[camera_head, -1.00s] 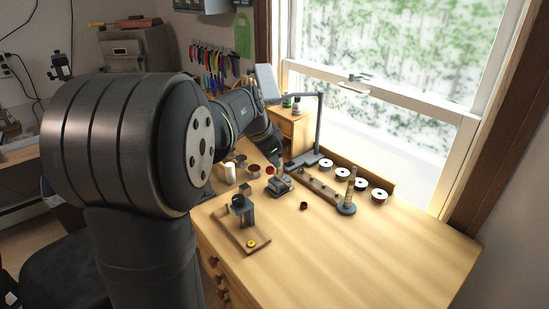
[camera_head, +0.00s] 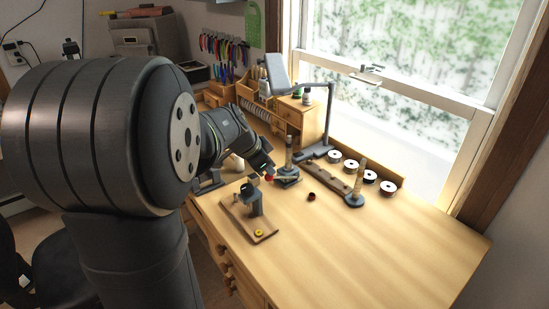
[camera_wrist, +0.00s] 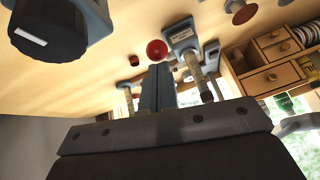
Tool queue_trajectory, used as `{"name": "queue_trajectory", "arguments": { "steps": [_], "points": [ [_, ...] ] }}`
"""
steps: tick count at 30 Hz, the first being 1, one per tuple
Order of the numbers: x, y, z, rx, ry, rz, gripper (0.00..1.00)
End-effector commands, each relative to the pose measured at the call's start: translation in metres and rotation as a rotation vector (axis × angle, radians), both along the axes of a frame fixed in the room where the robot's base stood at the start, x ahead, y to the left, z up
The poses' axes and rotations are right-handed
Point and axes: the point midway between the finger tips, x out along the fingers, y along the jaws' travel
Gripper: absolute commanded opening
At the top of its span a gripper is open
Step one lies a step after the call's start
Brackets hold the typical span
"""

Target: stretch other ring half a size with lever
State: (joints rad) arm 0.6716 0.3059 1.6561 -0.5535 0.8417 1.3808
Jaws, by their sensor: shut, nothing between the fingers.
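A ring stretcher (camera_head: 289,165), a ribbed upright post on a grey base, stands on the bench. It shows in the wrist view as a post (camera_wrist: 194,66) on a labelled base (camera_wrist: 184,36). A red ball knob (camera_head: 270,178) is at its left side; the ball (camera_wrist: 157,49) is also clear in the wrist view. My gripper (camera_wrist: 160,68) is shut and empty, its tips close to the ball; whether they touch it I cannot tell. A second tapered post (camera_head: 359,177) stands to the right. I cannot make out a ring on either post.
A wooden board (camera_head: 240,222) with a small dark press (camera_head: 251,199) and a yellow disc (camera_head: 259,232) lies in front. A small brown pot (camera_head: 311,196) sits nearby. White-topped spools (camera_head: 370,177) line the back rail. The right front of the bench is clear.

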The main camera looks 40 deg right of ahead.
Motion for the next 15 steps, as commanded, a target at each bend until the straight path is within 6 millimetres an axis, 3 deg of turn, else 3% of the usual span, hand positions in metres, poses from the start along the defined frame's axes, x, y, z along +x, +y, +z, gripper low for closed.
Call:
{"name": "queue_trajectory", "arguments": {
  "steps": [6,15],
  "points": [
    [0.000,0.013,-0.018,0.003,0.002,0.001,0.00],
    [0.000,0.019,-0.030,0.002,0.003,0.000,0.00]
  ]
}}
